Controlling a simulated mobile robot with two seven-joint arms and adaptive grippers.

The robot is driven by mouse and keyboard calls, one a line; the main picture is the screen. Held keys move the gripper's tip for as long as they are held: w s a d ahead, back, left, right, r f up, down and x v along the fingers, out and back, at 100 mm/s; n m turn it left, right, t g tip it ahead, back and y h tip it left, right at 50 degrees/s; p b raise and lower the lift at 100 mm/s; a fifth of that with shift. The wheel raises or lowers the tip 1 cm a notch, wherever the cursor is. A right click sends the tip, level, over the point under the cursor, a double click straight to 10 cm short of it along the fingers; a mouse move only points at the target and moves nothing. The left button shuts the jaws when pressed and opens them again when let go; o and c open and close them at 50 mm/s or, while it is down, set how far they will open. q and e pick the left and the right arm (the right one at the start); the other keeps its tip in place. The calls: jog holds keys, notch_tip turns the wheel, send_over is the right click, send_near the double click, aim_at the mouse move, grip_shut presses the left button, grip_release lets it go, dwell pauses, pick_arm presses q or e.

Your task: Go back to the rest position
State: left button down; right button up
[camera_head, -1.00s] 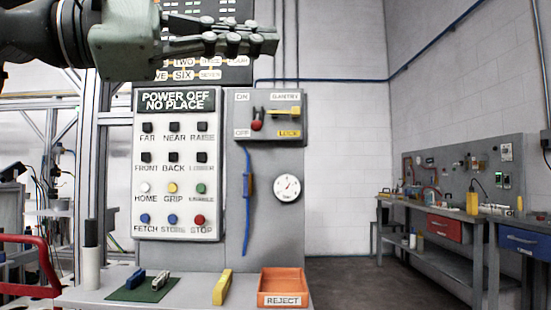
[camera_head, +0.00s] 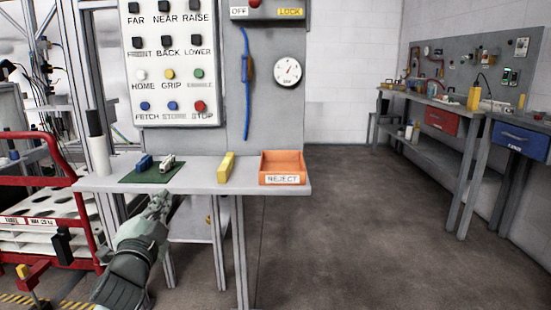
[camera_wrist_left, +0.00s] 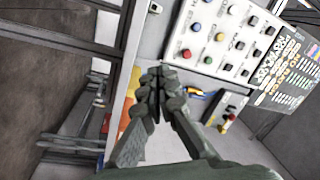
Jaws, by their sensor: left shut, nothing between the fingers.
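My left gripper (camera_head: 160,203) is shut and empty, low in front of the shelf's (camera_head: 200,178) front edge. Its closed fingers also show in the left wrist view (camera_wrist_left: 153,88). My left arm comes up from the lower left of the head view. The button panel (camera_head: 169,65) stands above the shelf, apart from the gripper. My right gripper is in neither view.
The shelf carries a green mat (camera_head: 152,177) with blue and white pieces, a yellow block (camera_head: 227,166) and an orange reject bin (camera_head: 283,164). A red cart (camera_head: 50,165) stands at the left. Open floor (camera_head: 350,230) lies to the right, before a workbench (camera_head: 430,145).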

pick_arm(q)
jog(key=s+a+f+n+g, duration=0.1)
jog(key=s+f+n+g, duration=0.2)
jog(key=f, duration=0.5)
jog(key=s+a+f+n+g+y, duration=0.15)
jog(key=s+f, duration=0.25)
jog(key=f, duration=0.4)
jog(key=s+a+f+n+g, duration=0.1)
jog(key=s+f+g, duration=0.3)
jog(key=f, duration=0.5)
jog(key=s+f+n+g, duration=0.2)
jog(key=s+f+g, duration=0.2)
jog(key=s+f, duration=0.5)
jog(key=s+d+f+n+g+h, duration=0.1)
jog(key=s+f+g, duration=0.3)
jog(key=s+f, duration=0.5)
jog(key=s+n, duration=0.1)
jog(key=s, duration=0.5)
jog(key=shift+d+p, duration=0.2)
jog(key=shift+p, duration=0.2)
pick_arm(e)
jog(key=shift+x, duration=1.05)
pick_arm(q)
jog(key=shift+w+h, duration=0.1)
jog(key=shift+h, duration=0.15)
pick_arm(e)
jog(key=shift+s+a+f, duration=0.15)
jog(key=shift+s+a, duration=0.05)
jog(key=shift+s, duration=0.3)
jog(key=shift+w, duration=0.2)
